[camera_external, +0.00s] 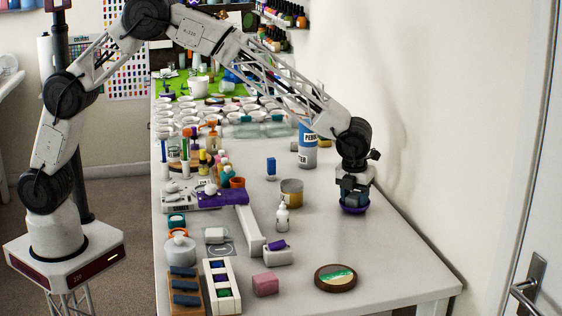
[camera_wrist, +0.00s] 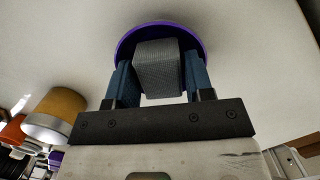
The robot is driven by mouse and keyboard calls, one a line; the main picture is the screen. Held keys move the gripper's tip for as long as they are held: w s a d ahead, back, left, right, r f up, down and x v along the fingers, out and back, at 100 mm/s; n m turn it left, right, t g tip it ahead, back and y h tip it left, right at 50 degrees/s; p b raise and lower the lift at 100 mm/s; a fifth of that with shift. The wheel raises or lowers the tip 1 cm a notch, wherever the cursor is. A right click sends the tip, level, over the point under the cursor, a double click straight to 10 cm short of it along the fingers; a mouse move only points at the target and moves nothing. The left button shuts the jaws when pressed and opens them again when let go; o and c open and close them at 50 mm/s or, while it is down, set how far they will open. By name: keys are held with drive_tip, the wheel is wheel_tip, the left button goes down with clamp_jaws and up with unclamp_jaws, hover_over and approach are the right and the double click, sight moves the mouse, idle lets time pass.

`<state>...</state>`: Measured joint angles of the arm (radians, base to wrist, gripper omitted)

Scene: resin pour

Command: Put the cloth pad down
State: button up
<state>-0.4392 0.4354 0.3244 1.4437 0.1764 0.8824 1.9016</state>
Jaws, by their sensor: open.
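My gripper (camera_external: 354,188) is low over the right side of the table, pointing down at a purple round dish (camera_external: 354,209). In the wrist view, a grey, woven-looking block, which I take to be the cloth pad (camera_wrist: 160,70), sits between my two blue fingers. The fingers are open, one on each side of it; whether they touch its sides I cannot tell. The purple dish (camera_wrist: 125,45) shows behind the pad, and the pad appears to be in or on it. The pad's underside is hidden.
A tan-and-metal can (camera_external: 291,193) and a white dropper bottle (camera_external: 282,217) stand left of my gripper. A blue-and-white cylinder (camera_external: 307,150) is behind. A round wooden coaster (camera_external: 336,278) and pink block (camera_external: 265,284) lie in front. The table (camera_external: 400,262) is bare at front right, beside the wall.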

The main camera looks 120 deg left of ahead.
sight(351, 198)
wheel_tip(351, 198, up, 12)
drive_tip(key=d, duration=0.1)
drive_tip(key=shift+d, duration=0.35)
drive_tip(key=shift+d+r, duration=0.1)
drive_tip(key=shift+r, duration=0.05)
idle(0.9)
drive_tip(key=s+d+r+n, duration=0.3)
drive_tip(key=s+d+r, duration=0.2)
drive_tip(key=s+d, duration=0.3)
drive_tip(key=s+d+r+n+t, duration=0.15)
drive_tip(key=s+d+r, duration=0.25)
drive_tip(key=s+d, duration=0.4)
drive_tip(key=s+d+r+n, duration=0.4)
drive_tip(key=s+d+r, duration=0.15)
drive_tip(key=d, duration=0.45)
drive_tip(key=s+d+f+n, duration=0.2)
drive_tip(key=s+d, duration=0.3)
drive_tip(key=s, duration=0.6)
drive_tip(key=s+d+f+n+h, duration=0.1)
drive_tip(key=s+d+n, duration=0.3)
drive_tip(key=s, duration=0.8)
drive_tip(key=s+d+f+n+t+h, duration=0.1)
drive_tip(key=s+d+f+n, duration=0.2)
drive_tip(key=s+d, duration=0.3)
drive_tip(key=s, duration=0.5)
drive_tip(key=shift+s+f, duration=0.15)
drive_tip(key=shift+f, duration=0.15)
